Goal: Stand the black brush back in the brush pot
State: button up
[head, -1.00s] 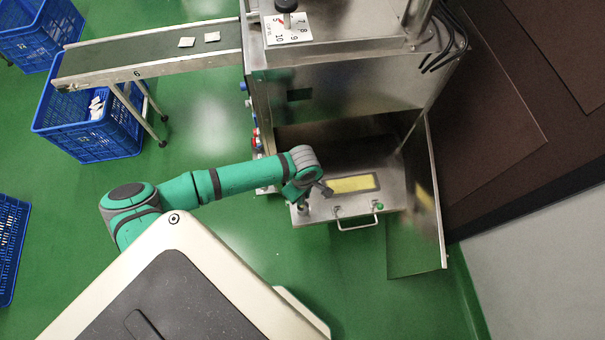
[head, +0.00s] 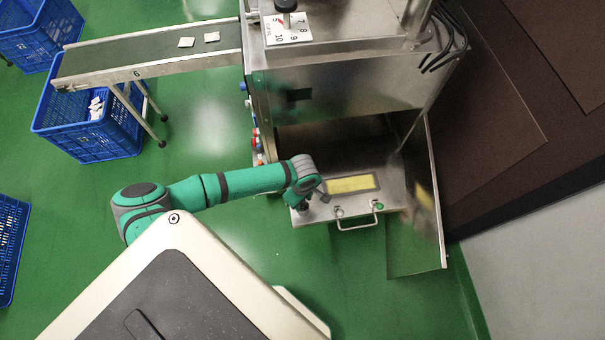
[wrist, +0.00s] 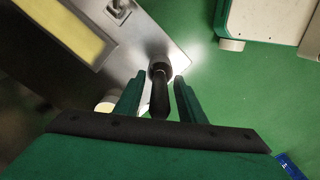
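The black brush (wrist: 160,98) shows in the wrist view as a dark upright handle between the two green fingers of my gripper (wrist: 160,97). A gap shows on each side of the handle, so the fingers are open around it and not pressed on it. The far end of the brush meets a dark round collar (wrist: 160,68), which looks like the brush pot's rim; how deep the brush sits is hidden. In the head view my gripper (head: 300,200) is over the front left corner of the steel machine's ledge, and brush and pot are too small to tell apart.
The steel ledge (head: 365,208) carries a yellow panel (head: 351,184) and a front handle (head: 357,225). A pale round knob (wrist: 104,106) is partly behind the left finger. A steel side panel (head: 434,200) stands at the right. Green floor lies open in front.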

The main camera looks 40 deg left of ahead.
jog(key=shift+f, duration=0.15)
jog(key=r, duration=1)
jog(key=shift+s+a+r, duration=0.2)
jog(key=shift+s+r, duration=0.1)
jog(key=shift+r, duration=0.05)
jog(key=shift+f, duration=0.1)
